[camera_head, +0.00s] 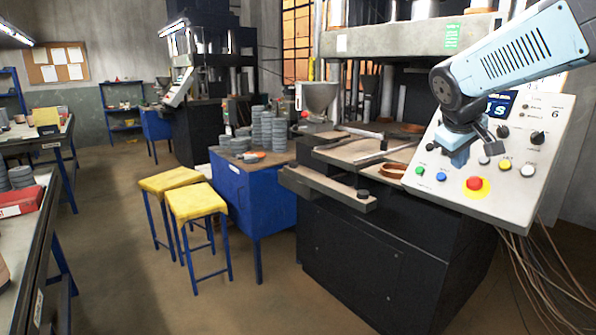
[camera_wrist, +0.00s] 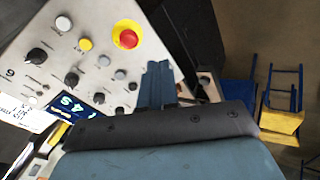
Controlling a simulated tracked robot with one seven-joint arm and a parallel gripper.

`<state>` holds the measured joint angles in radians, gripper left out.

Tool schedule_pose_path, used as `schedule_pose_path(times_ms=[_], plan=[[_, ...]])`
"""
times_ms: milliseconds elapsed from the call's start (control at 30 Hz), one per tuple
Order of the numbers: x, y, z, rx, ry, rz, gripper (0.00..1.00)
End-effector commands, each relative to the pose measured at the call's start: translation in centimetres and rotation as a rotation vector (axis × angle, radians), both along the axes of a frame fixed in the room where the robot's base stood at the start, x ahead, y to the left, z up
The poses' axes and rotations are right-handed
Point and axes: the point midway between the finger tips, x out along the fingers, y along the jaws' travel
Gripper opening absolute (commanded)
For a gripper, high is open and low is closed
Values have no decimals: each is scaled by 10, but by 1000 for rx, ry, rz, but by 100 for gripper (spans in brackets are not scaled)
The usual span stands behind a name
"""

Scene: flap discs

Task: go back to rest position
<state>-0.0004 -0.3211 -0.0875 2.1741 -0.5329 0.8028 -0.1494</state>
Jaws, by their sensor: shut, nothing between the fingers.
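My arm reaches in from the upper right in the head view. My gripper (camera_head: 455,158) points down in front of the press's slanted control panel (camera_head: 520,205). Its blue fingers are together with nothing between them. In the wrist view the shut fingers (camera_wrist: 159,85) stand beside the panel's buttons and knobs. The red stop button (camera_head: 475,184) on its yellow ring lies below and right of the fingertips in the head view; it also shows in the wrist view (camera_wrist: 128,38). I cannot tell how far the fingers are from the panel. They hide part of its face.
The black press (camera_head: 350,255) stands below and left of the panel. A blue cabinet (camera_head: 233,195) holds stacks of grey discs (camera_head: 268,130). Two yellow stools (camera_head: 197,201) stand beside it. A workbench (camera_head: 30,235) runs along the left. Cables hang at lower right. The aisle floor is open.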

Motion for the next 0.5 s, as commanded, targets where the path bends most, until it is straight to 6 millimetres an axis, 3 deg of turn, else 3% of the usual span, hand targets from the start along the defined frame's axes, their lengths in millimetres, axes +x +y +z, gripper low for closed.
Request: schedule_pose_path(times_ms=[200, 500], plan=[[-72, 42, -17, 204, -37, -75, 0], [-154, 95, -49, 456, -55, -163, 0]])
